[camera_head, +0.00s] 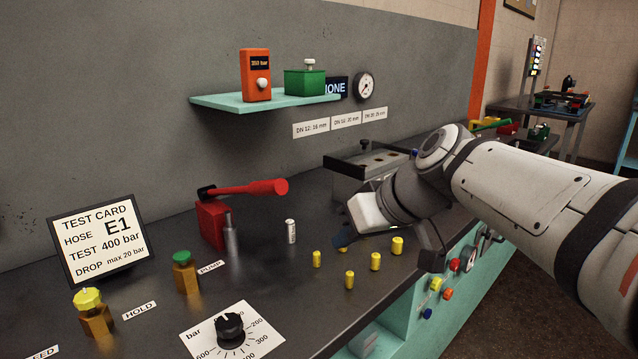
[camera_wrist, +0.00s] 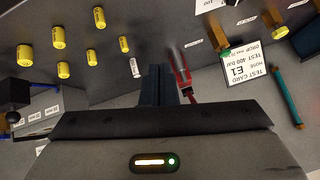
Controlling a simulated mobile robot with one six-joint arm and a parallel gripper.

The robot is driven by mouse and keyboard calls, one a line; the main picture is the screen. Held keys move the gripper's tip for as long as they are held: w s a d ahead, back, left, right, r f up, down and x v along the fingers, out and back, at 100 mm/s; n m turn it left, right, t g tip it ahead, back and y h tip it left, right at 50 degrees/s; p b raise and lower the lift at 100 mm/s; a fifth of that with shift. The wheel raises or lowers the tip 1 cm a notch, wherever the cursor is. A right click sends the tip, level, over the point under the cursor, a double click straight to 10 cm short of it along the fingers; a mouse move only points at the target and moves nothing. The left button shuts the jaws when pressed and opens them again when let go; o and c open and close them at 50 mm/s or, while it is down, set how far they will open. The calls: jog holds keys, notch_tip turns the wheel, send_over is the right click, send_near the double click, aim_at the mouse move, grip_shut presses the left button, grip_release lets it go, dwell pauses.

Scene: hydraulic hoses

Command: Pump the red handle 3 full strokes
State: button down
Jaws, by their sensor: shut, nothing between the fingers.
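The red pump (camera_head: 211,224) stands on the dark bench. Its red handle (camera_head: 250,188) is near level, tilted slightly up to its thick right end. My gripper (camera_head: 343,238) is to the right of the handle and lower in the picture, apart from it, with its dark fingers partly hidden by my wrist. In the wrist view my gripper (camera_wrist: 160,68) has its fingers together with nothing between them. The red handle (camera_wrist: 181,76) shows just right of the fingers there, its lower part hidden by my gripper body.
A grey post (camera_head: 231,243) is in front of the pump. A brass valve with green knob (camera_head: 186,272), a dial (camera_head: 230,327) and test card (camera_head: 98,238) are nearby. A shelf (camera_head: 225,102) hangs above.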

jog(key=s+d+f+m+g+h, duration=0.1)
jog(key=s+d+f+m+h, duration=0.1)
jog(key=s+d+f, duration=0.2)
jog(key=s+d+f+m+g+h, duration=0.1)
jog(key=s+d+f, duration=0.3)
jog(key=f, duration=0.6)
jog(key=s+d+f+m+g+h, duration=0.1)
jog(key=s+d+f+m+h, duration=0.3)
jog(key=s+d+f, duration=0.1)
notch_tip(320, 180, down, 2)
jog(key=shift+d+f+g, duration=0.1)
jog(key=shift+d+g, duration=0.2)
jog(key=shift+d, duration=0.2)
